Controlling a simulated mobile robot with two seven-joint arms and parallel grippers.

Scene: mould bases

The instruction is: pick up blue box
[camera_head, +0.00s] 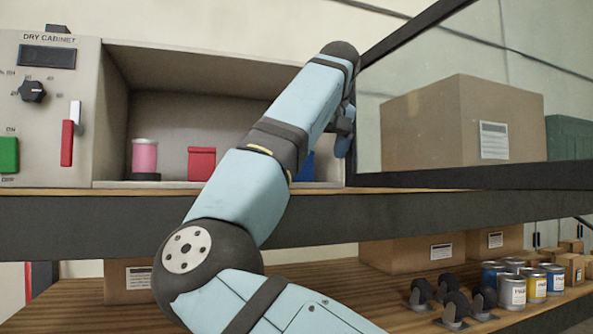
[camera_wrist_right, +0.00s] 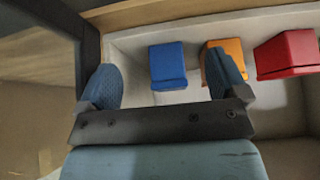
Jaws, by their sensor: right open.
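The blue box (camera_wrist_right: 168,66) stands inside the open cabinet in the right wrist view, showing between my two fingertips but apart from them. In the head view only a strip of the blue box (camera_head: 306,168) shows, as my right arm hides the rest. My right gripper (camera_wrist_right: 164,82) is open and empty, with its fingers pointing into the cabinet; it also shows in the head view (camera_head: 346,135), partly hidden by the wrist. My left gripper is not in view.
An orange box (camera_wrist_right: 226,54) stands beside the blue box, partly behind one finger. A red box (camera_wrist_right: 286,53) is beyond it. A pink cylinder (camera_head: 144,158) stands at the cabinet's left. A dark frame post (camera_head: 350,165) is close to the gripper. A cardboard box (camera_head: 430,128) sits right.

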